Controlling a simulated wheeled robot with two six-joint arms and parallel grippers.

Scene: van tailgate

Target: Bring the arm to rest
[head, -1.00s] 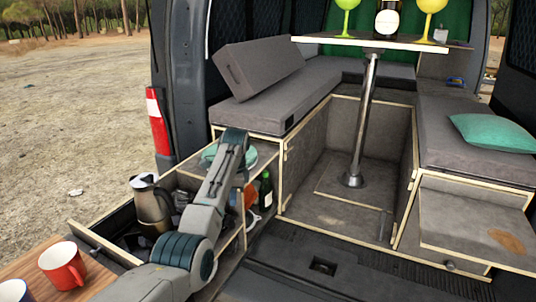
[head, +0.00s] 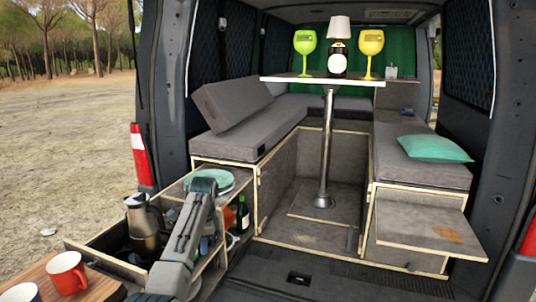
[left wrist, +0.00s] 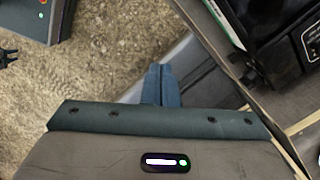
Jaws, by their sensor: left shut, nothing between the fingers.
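My left arm (head: 185,235) rises from the bottom of the head view, in front of the open drawer unit and partly across the teal plates. Its fingers cannot be made out there. In the left wrist view my left gripper (left wrist: 161,70) is shut, its two blue-grey fingers together with nothing between them. Gravel ground lies to the left of the fingers and a grey surface behind them.
Red mug (head: 66,272) and white mug (head: 20,292) stand on a wooden board at lower left. A metal jug (head: 143,228) stands in the drawer, a green bottle (head: 242,214) on the shelf. The van floor is clear.

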